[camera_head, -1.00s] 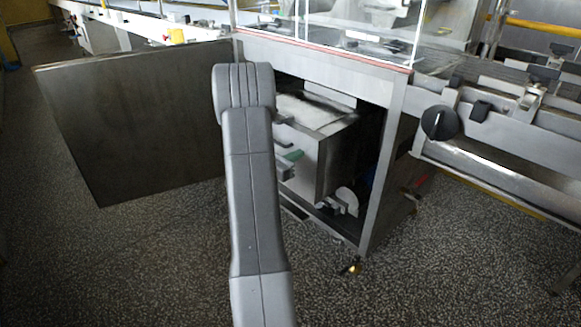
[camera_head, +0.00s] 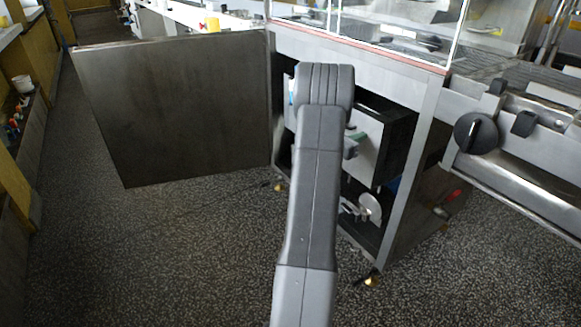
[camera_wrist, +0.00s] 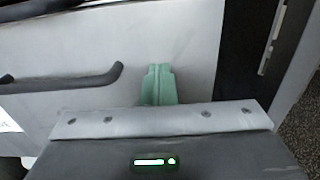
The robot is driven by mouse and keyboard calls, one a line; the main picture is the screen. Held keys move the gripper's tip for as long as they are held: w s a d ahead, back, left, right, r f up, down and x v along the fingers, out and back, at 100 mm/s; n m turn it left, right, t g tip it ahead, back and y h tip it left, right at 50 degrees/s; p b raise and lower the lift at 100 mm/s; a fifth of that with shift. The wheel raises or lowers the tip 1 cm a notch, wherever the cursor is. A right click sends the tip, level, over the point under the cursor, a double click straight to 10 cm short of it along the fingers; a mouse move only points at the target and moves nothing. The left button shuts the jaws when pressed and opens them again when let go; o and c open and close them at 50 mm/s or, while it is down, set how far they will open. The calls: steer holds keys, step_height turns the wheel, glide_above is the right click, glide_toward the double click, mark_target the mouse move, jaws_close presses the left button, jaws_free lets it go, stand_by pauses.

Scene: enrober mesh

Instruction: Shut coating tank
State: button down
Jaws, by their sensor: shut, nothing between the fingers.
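The coating tank (camera_head: 366,150) is a pale box inside the open steel cabinet, partly hidden behind my arm. Its flat grey front (camera_wrist: 190,50) fills much of the wrist view, with a dark bar handle (camera_wrist: 75,82) at the left. My gripper (camera_wrist: 158,72) is shut and empty, its green fingertips pointing at that front, right of the handle. They look against it or very close; contact is hard to tell. My gripper also shows in the head view (camera_head: 356,136), just right of my forearm.
The cabinet door (camera_head: 175,110) stands wide open to the left. The cabinet frame's right post (camera_head: 412,170) stands right of the tank. A black knob (camera_head: 475,133) sits on the conveyor side. Speckled floor in front is clear.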

steer(key=x, duration=0.6)
steer(key=shift+w+d+b, duration=0.1)
steer(key=shift+d+b, duration=0.05)
steer(key=shift+b, duration=0.25)
steer(key=shift+w+d+r, duration=0.1)
steer(key=shift+w+r, duration=0.05)
steer(key=shift+r, duration=0.05)
steer(key=shift+r, duration=0.1)
